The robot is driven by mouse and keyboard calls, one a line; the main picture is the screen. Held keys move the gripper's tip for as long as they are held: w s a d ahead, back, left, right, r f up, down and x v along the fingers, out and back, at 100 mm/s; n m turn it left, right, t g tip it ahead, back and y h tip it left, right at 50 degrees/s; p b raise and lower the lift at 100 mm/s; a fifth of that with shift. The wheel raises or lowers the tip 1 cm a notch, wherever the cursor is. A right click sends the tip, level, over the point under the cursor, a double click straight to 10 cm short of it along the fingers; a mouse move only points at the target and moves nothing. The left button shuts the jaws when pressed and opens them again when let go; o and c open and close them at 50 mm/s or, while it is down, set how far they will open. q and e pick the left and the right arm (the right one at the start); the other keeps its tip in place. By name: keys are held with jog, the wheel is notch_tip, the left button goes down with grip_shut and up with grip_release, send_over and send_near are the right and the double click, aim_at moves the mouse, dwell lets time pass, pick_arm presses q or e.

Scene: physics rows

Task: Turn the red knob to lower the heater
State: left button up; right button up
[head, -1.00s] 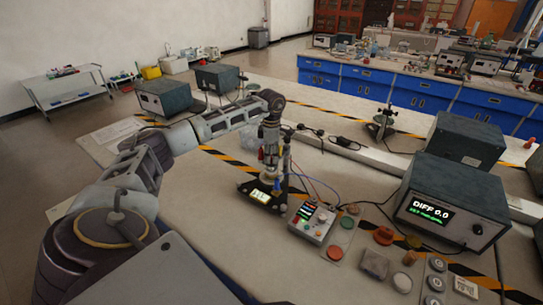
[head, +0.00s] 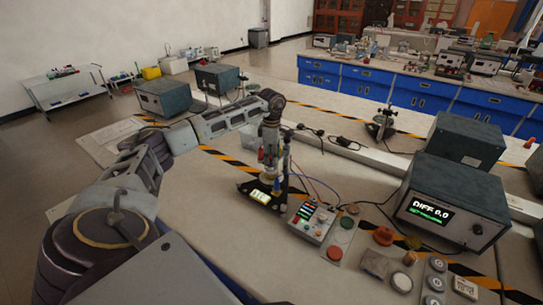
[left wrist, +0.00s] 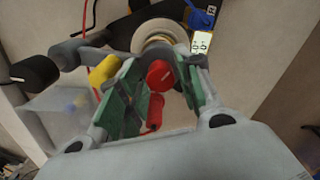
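The red knob (left wrist: 160,74) shows in the left wrist view between the fingers of my left gripper (left wrist: 162,82). The green-padded fingers stand on either side of it, apart, with a narrow gap visible; contact is not clear. In the head view my left gripper (head: 269,160) points down over a small device with a black base and a lit display (head: 261,196). The knob is hidden there behind the gripper. A second red cylinder (left wrist: 155,110) and a yellow one (left wrist: 103,70) show near the fingers. My right gripper is not in view.
A control box with coloured buttons (head: 312,221) stands just right of the device, with cables around it. A dark instrument reading "DIFF 0.0" (head: 450,205) stands farther right. Round discs and small blocks lie in front of it. The table left of the device is clear.

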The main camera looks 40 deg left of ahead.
pick_arm(q)
notch_tip(320, 180, up, 12)
dwell(1.0)
jog(key=shift+f, duration=0.1)
dwell(0.5)
